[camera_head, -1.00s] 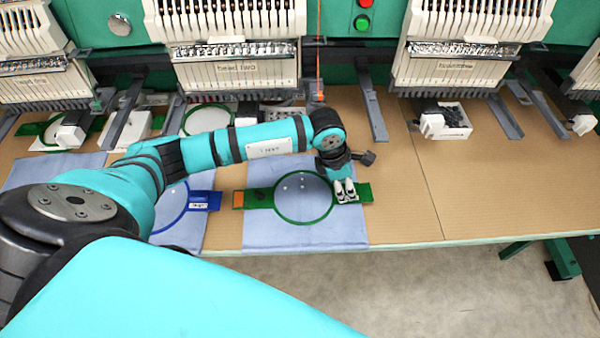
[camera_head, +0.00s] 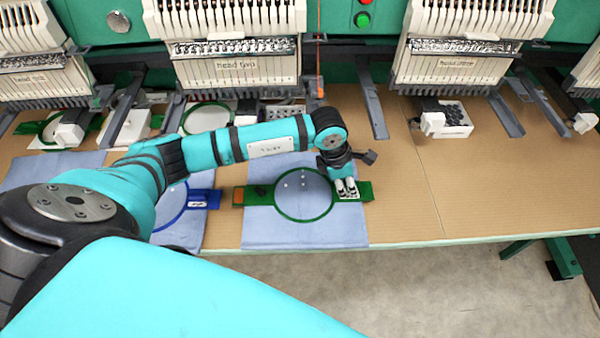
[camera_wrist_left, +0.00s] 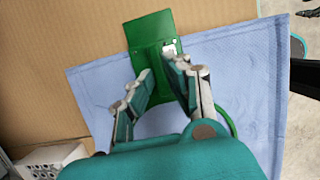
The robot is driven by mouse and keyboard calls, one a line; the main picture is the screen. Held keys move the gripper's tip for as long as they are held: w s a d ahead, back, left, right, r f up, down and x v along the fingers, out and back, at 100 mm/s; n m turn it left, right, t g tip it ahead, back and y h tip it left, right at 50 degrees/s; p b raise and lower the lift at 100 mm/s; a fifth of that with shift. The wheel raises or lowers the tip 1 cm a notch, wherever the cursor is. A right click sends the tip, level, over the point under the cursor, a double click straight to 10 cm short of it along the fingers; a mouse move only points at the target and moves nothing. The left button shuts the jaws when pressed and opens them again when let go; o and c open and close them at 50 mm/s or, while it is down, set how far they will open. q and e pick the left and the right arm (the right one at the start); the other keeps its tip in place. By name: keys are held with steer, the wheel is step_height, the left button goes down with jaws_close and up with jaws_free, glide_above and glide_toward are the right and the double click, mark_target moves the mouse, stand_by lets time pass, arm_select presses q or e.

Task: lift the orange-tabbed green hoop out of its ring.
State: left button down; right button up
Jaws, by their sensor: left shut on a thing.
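The green hoop (camera_head: 279,208) lies around a round patch of the blue cloth (camera_head: 265,232) on the table. An orange tab (camera_head: 238,198) shows at its left end. My left gripper (camera_head: 346,190) is at the hoop's right end, with its fingers down at the green tab (camera_head: 363,190). In the left wrist view the fingers (camera_wrist_left: 158,72) stand on either side of the near part of the green tab (camera_wrist_left: 149,32) and are shut on the hoop there. Whether the hoop is clear of its ring cannot be told.
A blue hoop (camera_head: 204,199) on another cloth lies to the left, partly behind my arm. Embroidery machine heads (camera_head: 238,70) and grey brackets (camera_head: 373,110) line the back. The brown table (camera_head: 480,190) is clear on the right, up to its front edge.

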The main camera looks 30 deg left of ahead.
arm_select(q)
steer(key=shift+s, duration=0.25)
steer(key=shift+w+r+p, duration=0.2)
steer(key=shift+r+p, duration=0.45)
steer(key=shift+r, duration=0.85)
steer(key=shift+r+p, duration=0.65)
steer(key=shift+r, duration=0.2)
step_height(320, 180, up, 4)
steer(key=shift+r+p, duration=0.1)
steer(key=shift+p, duration=0.85)
